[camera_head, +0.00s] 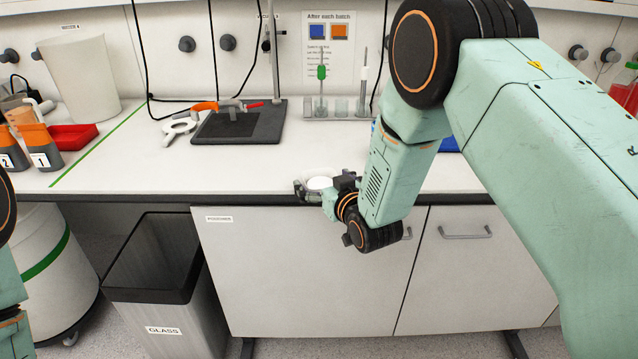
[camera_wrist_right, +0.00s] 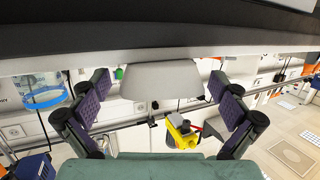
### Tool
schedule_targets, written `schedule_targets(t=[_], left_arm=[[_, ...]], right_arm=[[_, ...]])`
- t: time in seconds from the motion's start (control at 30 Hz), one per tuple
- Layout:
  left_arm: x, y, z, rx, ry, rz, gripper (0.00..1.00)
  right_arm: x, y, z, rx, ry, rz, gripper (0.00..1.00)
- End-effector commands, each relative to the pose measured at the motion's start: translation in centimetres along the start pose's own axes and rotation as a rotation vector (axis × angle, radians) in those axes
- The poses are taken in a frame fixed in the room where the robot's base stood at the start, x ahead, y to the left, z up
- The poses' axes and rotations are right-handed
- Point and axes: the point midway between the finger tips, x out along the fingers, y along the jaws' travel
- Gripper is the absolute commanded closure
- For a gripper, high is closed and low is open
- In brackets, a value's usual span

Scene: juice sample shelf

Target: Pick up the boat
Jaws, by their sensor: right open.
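The boat is a small, shallow white dish (camera_head: 319,183) at the front edge of the white bench. In the right wrist view it is a pale grey tapered shape (camera_wrist_right: 160,80) between the fingers. My right gripper (camera_head: 322,187) is open around it, with one finger on either side. In the right wrist view, gaps show between the boat and the fingertips of the right gripper (camera_wrist_right: 157,84). Part of the boat is hidden by the gripper. Only part of my left arm shows at the left edge; its gripper is out of view.
A red tray (camera_head: 72,138) and numbered bottles (camera_head: 40,148) are at left. A glass bin (camera_head: 150,290) stands below. The bench between stand and boat is clear.

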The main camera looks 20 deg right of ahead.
Motion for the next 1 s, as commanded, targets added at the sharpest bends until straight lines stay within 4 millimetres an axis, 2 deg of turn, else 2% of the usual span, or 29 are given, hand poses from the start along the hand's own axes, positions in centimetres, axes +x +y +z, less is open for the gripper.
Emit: schedule_targets(t=[0.13, 0.4, 1.0], left_arm=[[0.14, 0.0, 0.01, 0.0, 0.0, 0.0, 1.0], [0.12, 0.0, 0.01, 0.0, 0.0, 0.0, 1.0], [0.12, 0.0, 0.0, 0.0, 0.0, 0.0, 1.0]], right_arm=[[1.0, -0.18, 0.02, 0.0, 0.0, -0.001, 0.01], [1.03, -0.4, 0.02, 0.0, -0.001, -0.002, 0.02], [1.01, -0.36, 0.04, 0.0, -0.001, -0.002, 0.53]])
